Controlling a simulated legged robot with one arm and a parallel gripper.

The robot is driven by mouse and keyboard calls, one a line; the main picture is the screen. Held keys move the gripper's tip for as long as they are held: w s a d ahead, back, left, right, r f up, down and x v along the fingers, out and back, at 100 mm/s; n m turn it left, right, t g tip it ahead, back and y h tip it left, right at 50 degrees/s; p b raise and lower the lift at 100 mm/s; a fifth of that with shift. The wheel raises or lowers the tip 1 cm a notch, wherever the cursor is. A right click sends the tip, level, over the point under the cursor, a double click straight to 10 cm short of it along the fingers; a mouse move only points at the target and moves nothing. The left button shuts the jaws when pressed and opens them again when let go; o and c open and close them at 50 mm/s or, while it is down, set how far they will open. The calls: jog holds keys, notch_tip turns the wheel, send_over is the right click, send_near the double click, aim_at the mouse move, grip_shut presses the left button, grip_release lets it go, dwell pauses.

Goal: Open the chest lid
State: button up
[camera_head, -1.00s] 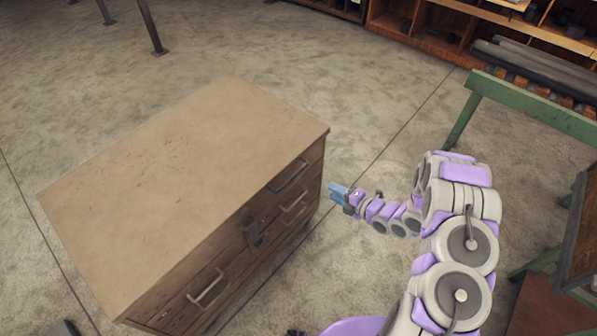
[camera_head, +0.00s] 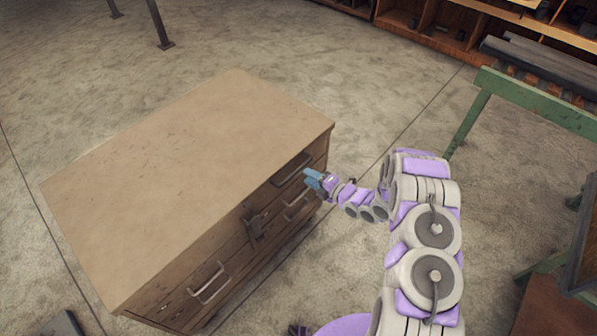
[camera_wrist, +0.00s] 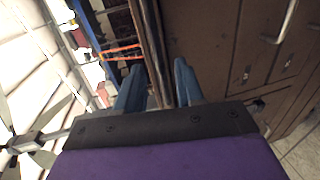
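The wooden chest has a broad flat tan lid (camera_head: 190,180), which lies closed on the brown front (camera_head: 180,300). My gripper (camera_head: 308,178) is at the right part of the chest's front, a little below the lid's edge and close to the upper right handle (camera_head: 290,168). In the wrist view my gripper (camera_wrist: 158,78) has its two blue fingers apart with nothing held. The lid's edge (camera_wrist: 152,40) appears between and beyond the fingertips, with the chest front (camera_wrist: 210,45) to the right. I cannot tell whether the fingers touch the chest.
A metal latch (camera_head: 254,226) is at the middle of the front, and a lower left handle (camera_head: 207,283) sticks out. A green bench frame (camera_head: 530,98) stands at the right. Shelves (camera_head: 440,28) are at the back.

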aim_at(298, 169)
jog(key=b+x, duration=0.1)
jog(key=x, duration=0.5)
jog(key=shift+w+a, duration=0.1)
jog(key=shift+a, duration=0.3)
jog(key=shift+d, duration=0.1)
jog(key=shift+c, duration=0.4)
grip_shut()
